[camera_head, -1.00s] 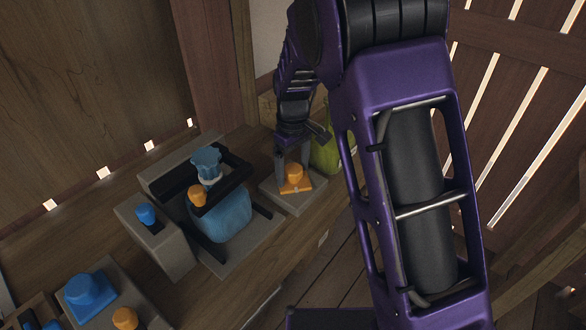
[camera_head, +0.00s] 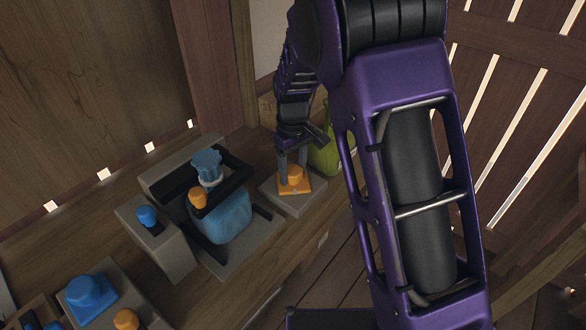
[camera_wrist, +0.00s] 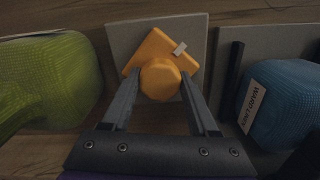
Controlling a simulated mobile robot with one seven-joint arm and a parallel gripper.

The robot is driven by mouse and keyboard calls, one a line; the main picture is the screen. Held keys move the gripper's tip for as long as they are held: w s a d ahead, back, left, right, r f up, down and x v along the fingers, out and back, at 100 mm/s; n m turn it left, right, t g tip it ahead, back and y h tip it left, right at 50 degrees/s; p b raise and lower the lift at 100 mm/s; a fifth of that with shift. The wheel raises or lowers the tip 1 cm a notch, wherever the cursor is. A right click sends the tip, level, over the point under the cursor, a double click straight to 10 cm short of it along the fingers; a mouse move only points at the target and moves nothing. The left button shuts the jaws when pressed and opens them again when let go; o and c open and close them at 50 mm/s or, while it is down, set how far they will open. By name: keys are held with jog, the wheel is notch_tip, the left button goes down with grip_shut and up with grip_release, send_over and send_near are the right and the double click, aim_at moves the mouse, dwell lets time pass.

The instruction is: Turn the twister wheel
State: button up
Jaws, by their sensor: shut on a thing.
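The twister wheel appears to be the orange knob (camera_head: 295,173) on an orange square base, on a grey plate (camera_head: 308,205) on the bench. In the wrist view the knob (camera_wrist: 160,80) is faceted and round. Its orange base (camera_wrist: 152,50) sits turned at an angle to the plate and bears a small white tag. My gripper (camera_head: 293,178) points down over the knob, with one finger on each side. It is shut on the knob. The fingers hide parts of its sides.
A green bag-like object (camera_head: 326,155) stands close behind the plate, and in the wrist view (camera_wrist: 50,80) it is at the left. A blue padded object (camera_head: 225,215) in a black frame is at the left. A box with a blue knob (camera_head: 147,215) stands farther left.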

jog(key=m+p, duration=0.1)
jog(key=m, duration=0.3)
jog(key=shift+r+p, duration=0.15)
jog(key=shift+p, duration=0.25)
jog(key=m+p, duration=0.1)
jog(key=m, duration=0.2)
jog(key=shift+m, duration=0.3)
jog(key=m+p, duration=0.2)
jog(key=m, duration=0.2)
jog(key=shift+m+p, duration=0.55)
jog(key=shift+m, duration=1.55)
jog(key=o, duration=1.4)
jog(key=shift+c, duration=0.2)
